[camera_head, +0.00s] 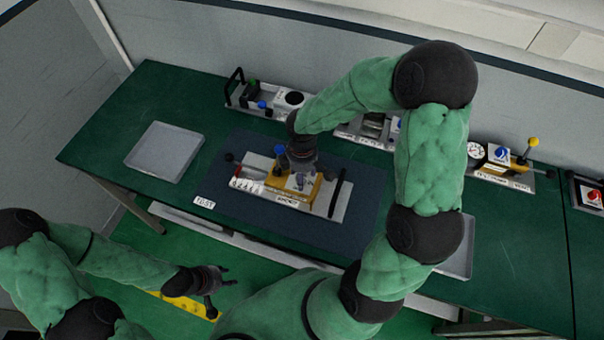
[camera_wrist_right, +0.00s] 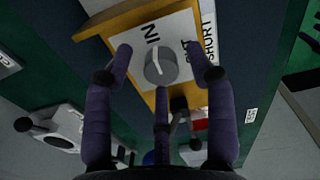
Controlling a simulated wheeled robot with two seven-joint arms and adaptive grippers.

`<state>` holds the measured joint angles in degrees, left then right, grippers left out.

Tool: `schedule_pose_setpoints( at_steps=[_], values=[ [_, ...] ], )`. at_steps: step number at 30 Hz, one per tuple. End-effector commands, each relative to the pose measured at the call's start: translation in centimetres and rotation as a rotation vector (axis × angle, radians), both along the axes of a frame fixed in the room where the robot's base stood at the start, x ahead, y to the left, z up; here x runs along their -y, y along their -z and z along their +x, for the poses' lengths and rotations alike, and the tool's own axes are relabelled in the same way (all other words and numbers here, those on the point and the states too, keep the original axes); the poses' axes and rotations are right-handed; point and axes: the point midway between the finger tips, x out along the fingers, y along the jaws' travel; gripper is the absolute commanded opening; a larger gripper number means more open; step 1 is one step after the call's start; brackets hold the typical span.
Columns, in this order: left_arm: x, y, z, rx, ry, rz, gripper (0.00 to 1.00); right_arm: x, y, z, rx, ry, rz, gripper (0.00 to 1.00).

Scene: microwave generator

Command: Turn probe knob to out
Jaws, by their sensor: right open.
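The probe knob (camera_wrist_right: 160,68) is a round grey dial with a pale pointer mark on a white plate (camera_wrist_right: 143,25). The plate carries an IN label and an OUT label, the latter partly covered by a finger. It sits on a yellow block (camera_head: 316,189) on the bench fixture. My right gripper (camera_wrist_right: 158,57) is open over the knob, with fingers spread on both sides and a third finger below; contact is not clear. In the head view the right gripper (camera_head: 301,166) hides the knob. My left gripper (camera_head: 220,279) is open and empty, low beside the bench.
The fixture tray (camera_head: 335,209) with a black handle stands on a dark mat (camera_head: 241,152). An empty grey tray (camera_head: 164,152) lies to its left. Devices with handles, a gauge (camera_head: 475,150) and a yellow-knobbed lever (camera_head: 533,142) line the back.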

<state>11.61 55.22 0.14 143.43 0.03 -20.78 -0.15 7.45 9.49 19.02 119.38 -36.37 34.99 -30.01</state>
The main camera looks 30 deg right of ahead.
Motion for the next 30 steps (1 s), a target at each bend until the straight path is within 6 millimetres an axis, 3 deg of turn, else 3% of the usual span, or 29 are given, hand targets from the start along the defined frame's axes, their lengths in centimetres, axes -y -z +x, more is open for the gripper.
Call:
schedule_pose_setpoints(
  at_steps=[3,9,30],
  values=[
    [0.00,-0.01,0.00,0.000,0.000,0.000,0.40,-0.01,-0.02,0.01,0.000,0.000,0.000,0.53],
    [-0.01,-0.01,0.01,0.000,0.000,0.000,0.40,0.00,-0.03,0.00,0.000,0.000,0.000,0.01],
    [-0.01,0.52,0.00,0.000,0.000,0.000,0.40,-0.02,0.06,-0.09,-0.001,0.069,0.000,0.00]
  ],
)
